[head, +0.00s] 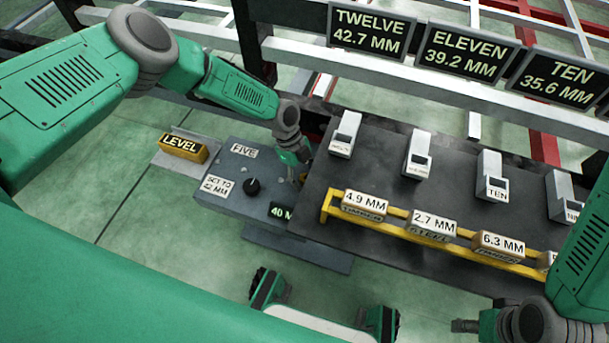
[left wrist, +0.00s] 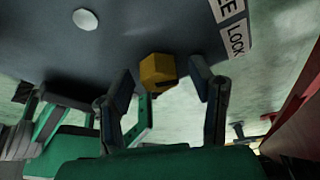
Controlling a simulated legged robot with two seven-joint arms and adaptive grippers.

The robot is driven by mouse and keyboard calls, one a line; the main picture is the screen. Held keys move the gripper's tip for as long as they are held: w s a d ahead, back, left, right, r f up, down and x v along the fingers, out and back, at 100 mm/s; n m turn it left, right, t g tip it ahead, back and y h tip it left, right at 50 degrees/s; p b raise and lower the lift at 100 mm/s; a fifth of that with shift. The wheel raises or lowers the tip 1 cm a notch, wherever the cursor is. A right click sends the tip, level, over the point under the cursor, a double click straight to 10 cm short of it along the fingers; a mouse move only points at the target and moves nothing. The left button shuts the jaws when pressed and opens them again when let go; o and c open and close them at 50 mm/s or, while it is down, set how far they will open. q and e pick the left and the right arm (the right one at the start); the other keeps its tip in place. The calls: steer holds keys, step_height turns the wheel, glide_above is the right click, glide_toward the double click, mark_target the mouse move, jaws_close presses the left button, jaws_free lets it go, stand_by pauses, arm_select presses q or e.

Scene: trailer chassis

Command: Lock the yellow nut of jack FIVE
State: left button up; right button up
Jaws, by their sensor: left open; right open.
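The jack FIVE station is a grey box (head: 235,165) with a FIVE label, a black knob, a "SET TO 42 MM" label and a display reading "40 M", partly cut off. Its yellow nut (left wrist: 158,71) shows in the left wrist view beneath a grey surface, near a LOCK label (left wrist: 237,38). My left gripper (left wrist: 161,72) is open, with one finger on each side of the nut; contact cannot be told. In the head view my left gripper (head: 296,160) is at the box's right end, mostly hiding the nut. My right gripper (head: 462,326) is open and empty at the bottom edge, partly cut off.
A yellow LEVEL block (head: 183,147) sits left of the box. A dark table (head: 400,225) adjoins on the right, with several grey labelled holders and a yellow rail (head: 385,228) carrying mm-labelled blocks. Chassis beams (head: 420,90) and display signs run behind. Green floor is free at left.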

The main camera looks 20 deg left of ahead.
arm_select(q)
steer(key=v, duration=0.7)
steer(key=shift+w+a+r, duration=0.1)
steer(key=shift+a, duration=0.05)
steer(key=shift+s+d+n+p, duration=0.3)
steer(key=shift+d+n+p, duration=0.05)
steer(key=shift+n+p, duration=0.15)
steer(key=s+a+r+n+t+p, duration=0.2)
steer(key=s+r+n+t+p, duration=0.35)
steer(key=n, duration=0.55)
steer(key=shift+g, duration=0.65)
steer(key=b+x, duration=0.1)
steer(key=x, duration=0.3)
steer(key=w+b+x, duration=0.1)
steer(key=b+x, duration=0.1)
steer(key=x, duration=0.3)
steer(key=w+b+x, duration=0.1)
steer(key=x, duration=0.4)
steer(key=shift+a+r, duration=0.1)
steer(key=shift+r, duration=0.1)
